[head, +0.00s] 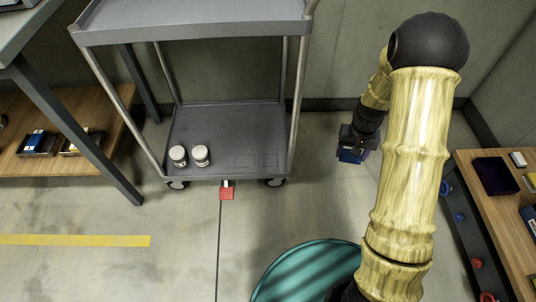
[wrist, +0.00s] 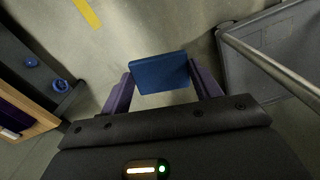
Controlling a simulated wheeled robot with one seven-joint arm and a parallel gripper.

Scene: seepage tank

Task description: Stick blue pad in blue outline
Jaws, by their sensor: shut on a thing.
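My gripper (head: 354,150) hangs over the floor to the right of the grey cart. In the wrist view its purple fingers (wrist: 160,84) are shut on the blue pad (wrist: 159,72), a flat blue rectangle gripped at its two sides. The pad (head: 349,157) shows only partly below the gripper in the head view. Two thin rectangular outlines, one on the left (head: 244,160) and one on the right (head: 268,160), lie side by side on the cart's lower shelf. Their colours cannot be told. The pad is apart from the cart.
The cart's lower shelf (head: 225,125) holds two white-lidded jars (head: 190,156); its upper shelf (head: 190,22) and posts overhang it. A wooden bench (head: 490,220) stands right, a teal round thing (head: 305,275) in front.

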